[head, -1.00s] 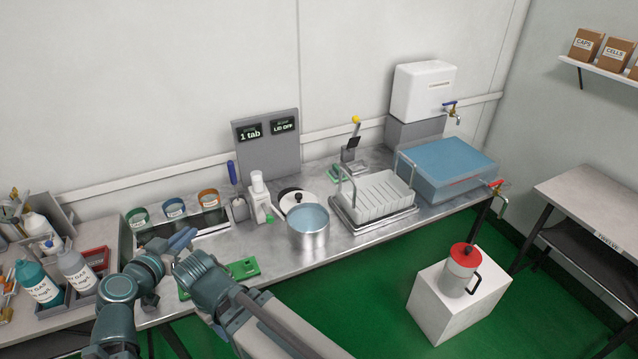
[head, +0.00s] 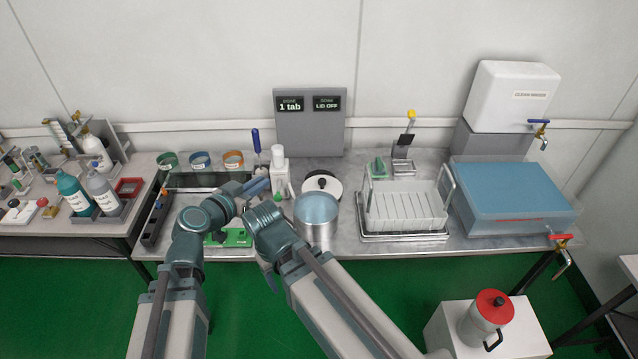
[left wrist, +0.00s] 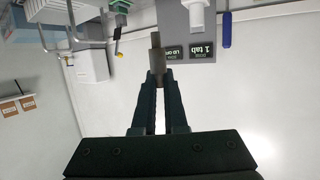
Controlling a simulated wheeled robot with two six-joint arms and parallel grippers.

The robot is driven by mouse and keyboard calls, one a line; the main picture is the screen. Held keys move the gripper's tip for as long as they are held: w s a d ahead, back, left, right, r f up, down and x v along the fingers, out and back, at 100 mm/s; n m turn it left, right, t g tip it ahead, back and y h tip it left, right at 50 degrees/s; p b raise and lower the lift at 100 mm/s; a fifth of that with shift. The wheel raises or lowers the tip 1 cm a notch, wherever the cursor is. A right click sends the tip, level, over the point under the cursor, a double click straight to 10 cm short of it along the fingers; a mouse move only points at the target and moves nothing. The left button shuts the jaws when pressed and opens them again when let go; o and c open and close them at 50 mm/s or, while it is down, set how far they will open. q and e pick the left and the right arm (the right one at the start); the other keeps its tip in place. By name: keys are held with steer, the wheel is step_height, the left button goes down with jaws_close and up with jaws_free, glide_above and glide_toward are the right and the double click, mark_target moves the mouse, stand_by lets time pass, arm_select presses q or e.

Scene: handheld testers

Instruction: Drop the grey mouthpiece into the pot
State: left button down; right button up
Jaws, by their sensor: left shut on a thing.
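The pot (head: 317,232) is a steel pot with bluish water, open at the top, standing near the front of the steel bench. My left gripper (head: 259,186) is up and left of the pot in the head view, apart from it. In the left wrist view my left gripper (left wrist: 158,76) is shut on the grey mouthpiece (left wrist: 155,48), a small grey-brown piece standing out beyond the fingertips. I cannot make out the mouthpiece in the head view.
A white lid (head: 336,187) with a black knob lies behind the pot. A white bottle (head: 279,163) stands behind my left gripper. A draining rack (head: 405,210) and blue tank (head: 510,195) are to the right. A grey panel (head: 310,130) reads "1 tab" and "LID OFF".

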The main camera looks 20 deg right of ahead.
arm_select(q)
steer(key=w+d+f+m+g+h+b, duration=0.1)
steer(key=w+d+f+m+g+b, duration=0.15)
steer(key=d+f+b, duration=0.35)
steer(key=w+d+f+m+g+h+b, duration=0.1)
steer(key=w+d+f+h+b, duration=0.2)
steer(key=d, duration=0.6)
step_height(320, 180, down, 7)
steer(key=y+b, duration=0.1)
steer(key=b, duration=0.5)
steer(key=shift+w+a, duration=0.25)
steer(key=shift+w, duration=0.2)
steer(key=c, duration=0.9)
jaws_free()
steer(key=shift+r+p+v, duration=0.2)
steer(key=shift+p+v, duration=1.75)
steer(key=shift+v, duration=4.95)
